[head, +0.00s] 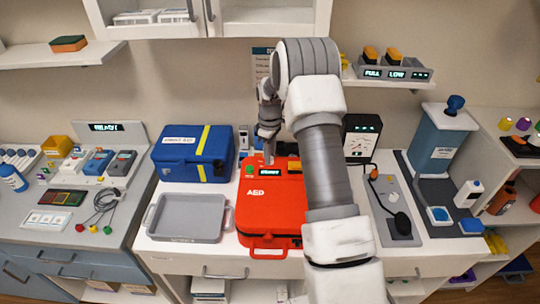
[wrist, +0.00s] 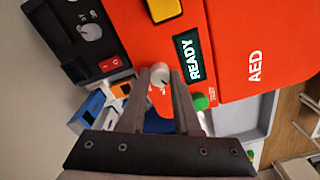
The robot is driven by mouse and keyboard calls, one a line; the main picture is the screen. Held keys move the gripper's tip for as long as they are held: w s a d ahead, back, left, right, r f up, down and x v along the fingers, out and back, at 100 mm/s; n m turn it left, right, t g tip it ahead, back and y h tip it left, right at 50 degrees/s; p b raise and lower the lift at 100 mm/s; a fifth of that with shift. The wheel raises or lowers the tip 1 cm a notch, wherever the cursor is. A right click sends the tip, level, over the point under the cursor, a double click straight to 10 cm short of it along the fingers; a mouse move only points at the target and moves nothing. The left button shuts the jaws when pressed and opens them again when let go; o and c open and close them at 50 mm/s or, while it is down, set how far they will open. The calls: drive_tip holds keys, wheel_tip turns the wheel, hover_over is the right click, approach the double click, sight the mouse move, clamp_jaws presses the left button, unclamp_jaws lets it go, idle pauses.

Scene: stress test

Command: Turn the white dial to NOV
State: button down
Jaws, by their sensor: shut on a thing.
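The white dial (wrist: 160,72) is a small round knob on the face of the red AED case (head: 272,208), beside a dark READY display (wrist: 194,59). My gripper (wrist: 160,82) has one finger on each side of the dial and is shut on it. In the head view my gripper (head: 268,158) reaches down to the back edge of the case. My arm and gripper hide the dial there. Month marks around the dial are too small to read, so I cannot tell its setting.
Beside the dial are a green button (wrist: 200,102) and a yellow part (wrist: 164,9). A black panel (wrist: 85,35) with a knob and red switch lies close by. A blue case (head: 194,153) and grey tray (head: 187,217) stand left of the AED.

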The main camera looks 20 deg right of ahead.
drive_tip(key=m+b, duration=0.2)
drive_tip(key=m, duration=0.1)
drive_tip(key=shift+f+m, duration=0.1)
drive_tip(key=shift+m, duration=0.2)
drive_tip(key=shift+m+b, duration=1)
drive_tip(key=shift+m, duration=1.3)
drive_tip(key=c, duration=0.6)
unclamp_jaws()
wheel_tip(320, 180, up, 8)
drive_tip(key=shift+f+b, duration=0.1)
drive_tip(key=shift+b, duration=0.3)
